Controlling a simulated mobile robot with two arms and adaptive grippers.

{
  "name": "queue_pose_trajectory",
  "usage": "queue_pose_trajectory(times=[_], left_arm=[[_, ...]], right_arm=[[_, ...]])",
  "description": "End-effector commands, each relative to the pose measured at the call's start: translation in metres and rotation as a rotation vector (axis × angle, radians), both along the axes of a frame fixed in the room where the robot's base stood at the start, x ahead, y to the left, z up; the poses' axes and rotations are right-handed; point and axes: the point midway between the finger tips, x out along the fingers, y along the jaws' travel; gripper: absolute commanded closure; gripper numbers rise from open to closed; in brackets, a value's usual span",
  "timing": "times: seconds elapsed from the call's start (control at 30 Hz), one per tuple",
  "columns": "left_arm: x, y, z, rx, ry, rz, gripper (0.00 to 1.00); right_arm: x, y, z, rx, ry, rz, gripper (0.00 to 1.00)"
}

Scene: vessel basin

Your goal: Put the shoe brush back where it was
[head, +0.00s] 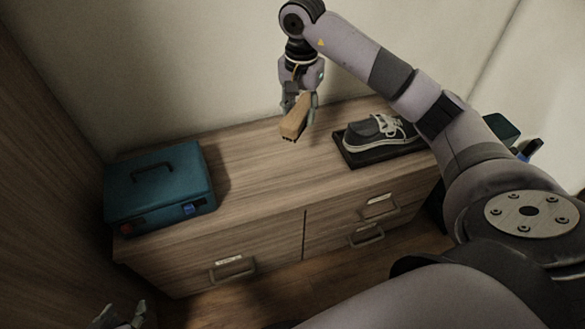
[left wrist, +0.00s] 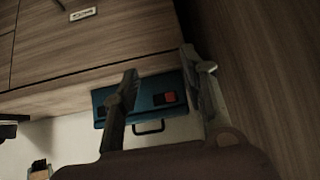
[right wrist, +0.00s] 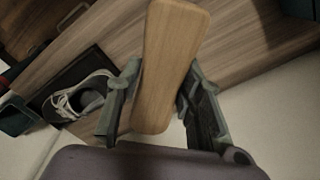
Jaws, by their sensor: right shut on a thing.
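The shoe brush (head: 294,122) has a light wooden back with dark bristles on its underside. My right gripper (head: 300,106) is shut on it and holds it above the wooden cabinet top. In the right wrist view the brush (right wrist: 165,65) lies between the two fingers of the gripper (right wrist: 155,100), its wooden back facing the camera. My left gripper (head: 125,315) is at the lower left of the head view, low in front of the cabinet. In the left wrist view its fingers (left wrist: 165,85) are apart with nothing between them.
A teal box (head: 160,187) with a handle stands on the cabinet (head: 255,165) at left. A grey shoe (head: 378,134) sits on a dark tray (head: 352,160) at right. The cabinet top between them is clear. Drawers with handles (head: 232,269) are shut.

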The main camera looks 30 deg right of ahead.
Motion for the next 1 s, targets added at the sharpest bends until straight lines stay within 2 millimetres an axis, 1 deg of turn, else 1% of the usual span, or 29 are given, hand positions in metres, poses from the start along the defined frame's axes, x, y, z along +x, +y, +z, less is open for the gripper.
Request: queue_pose_trajectory(times=[0.03,0.2,0.27,0.4,0.5,0.6,0.77,0.9,1.0], left_arm=[[0.011,-0.004,0.004,-0.014,-0.06,-0.005,0.6],[0.044,-0.017,0.034,-0.063,-0.279,-0.021,0.6],[0.053,-0.022,0.046,-0.082,-0.357,-0.026,0.6],[0.07,-0.03,0.078,-0.125,-0.54,-0.037,0.6],[0.077,-0.035,0.099,-0.152,-0.65,-0.044,0.6],[0.08,-0.038,0.114,-0.17,-0.724,-0.048,0.6],[0.081,-0.04,0.127,-0.187,-0.79,-0.052,0.6],[0.082,-0.043,0.147,-0.216,-0.905,-0.058,0.6],[0.081,-0.045,0.161,-0.234,-0.974,-0.061,0.6]], right_arm=[[-0.001,0.0,-0.017,0.0,0.005,0.0,0.92],[-0.001,0.001,-0.057,0.002,0.003,0.001,0.92],[-0.001,0.001,-0.071,0.002,0.004,0.001,0.92],[-0.001,0.001,-0.103,0.002,0.005,0.001,0.92],[-0.001,0.001,-0.12,0.002,0.001,0.0,0.92],[0.0,0.001,-0.131,0.001,0.001,0.001,0.92],[0.0,0.0,-0.141,0.001,0.0,0.0,0.92],[-0.001,0.001,-0.161,0.002,0.001,0.001,0.92],[0.0,0.001,-0.171,0.001,0.001,0.001,0.92]])
